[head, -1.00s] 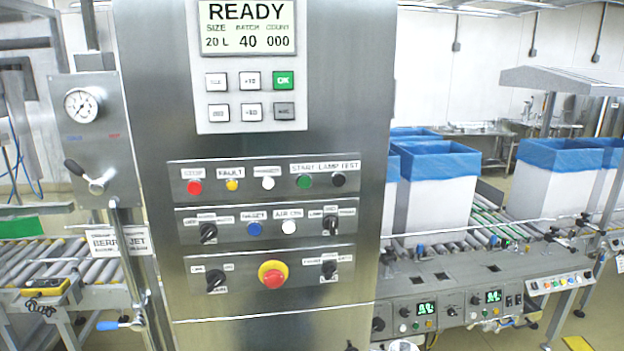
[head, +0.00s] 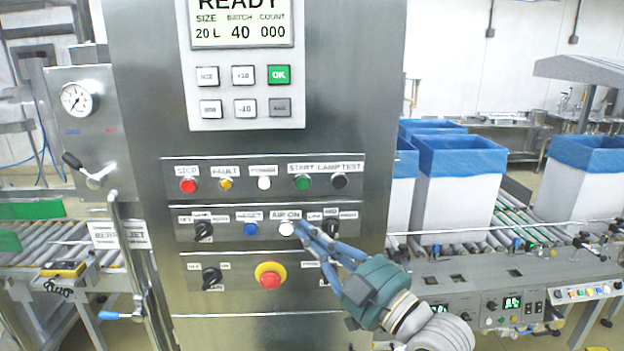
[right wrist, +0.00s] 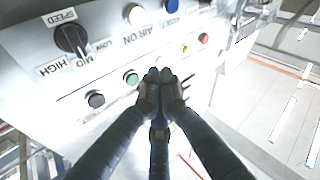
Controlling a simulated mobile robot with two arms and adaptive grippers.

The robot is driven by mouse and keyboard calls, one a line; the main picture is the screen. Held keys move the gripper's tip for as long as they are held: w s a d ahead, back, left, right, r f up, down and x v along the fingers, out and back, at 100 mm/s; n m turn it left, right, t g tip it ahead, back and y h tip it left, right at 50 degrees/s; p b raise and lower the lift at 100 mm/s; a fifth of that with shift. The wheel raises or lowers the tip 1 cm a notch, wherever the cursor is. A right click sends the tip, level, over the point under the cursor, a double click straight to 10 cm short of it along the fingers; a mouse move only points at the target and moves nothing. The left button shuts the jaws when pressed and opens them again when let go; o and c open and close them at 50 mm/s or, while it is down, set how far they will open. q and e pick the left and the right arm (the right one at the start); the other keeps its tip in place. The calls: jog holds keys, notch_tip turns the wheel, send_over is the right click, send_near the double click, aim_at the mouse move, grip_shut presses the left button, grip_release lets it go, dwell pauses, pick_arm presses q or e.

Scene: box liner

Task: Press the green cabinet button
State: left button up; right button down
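The green button (head: 303,182) under the START label sits in the upper button row of the steel cabinet (head: 350,120). It also shows in the right wrist view (right wrist: 131,78), just left of my fingertips. My right gripper (head: 302,230) reaches in from the lower right in the head view. Its fingertips appear below the green button, over the row with the white AIR ON button (head: 287,228). In the right wrist view the fingers (right wrist: 159,76) are brought together at the tips with nothing between them. I cannot tell their gap to the panel. My left gripper is out of view.
Red (head: 188,185), yellow (head: 226,184), white (head: 264,183) and black (head: 339,181) buttons share the green button's row. A red emergency stop (head: 270,277) sits lower. A green OK key (head: 279,75) is on the keypad. Blue-lined boxes (head: 455,190) stand on the right conveyor.

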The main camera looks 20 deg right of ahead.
aim_at(302, 183)
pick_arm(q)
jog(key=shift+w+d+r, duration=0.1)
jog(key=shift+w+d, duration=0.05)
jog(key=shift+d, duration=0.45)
pick_arm(e)
jog(key=s+a+r+n+y, duration=0.1)
jog(key=s+r, duration=0.2)
jog(key=r, duration=0.2)
jog(key=shift+s+r+n+y, duration=0.15)
jog(key=shift+r+n+y, duration=0.15)
jog(key=shift+n+y, duration=0.1)
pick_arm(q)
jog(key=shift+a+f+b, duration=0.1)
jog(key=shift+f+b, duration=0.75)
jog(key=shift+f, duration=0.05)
pick_arm(e)
jog(key=shift+w+d, duration=0.4)
jog(key=shift+w, duration=1)
jog(key=shift+w+d, duration=0.4)
jog(key=shift+w, duration=1.05)
jog(key=shift+w+d, duration=0.4)
jog(key=shift+w, duration=1)
jog(key=shift+w, duration=0.1)
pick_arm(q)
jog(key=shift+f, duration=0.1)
pick_arm(e)
jog(key=shift+w+d, duration=0.1)
jog(key=shift+w, duration=0.2)
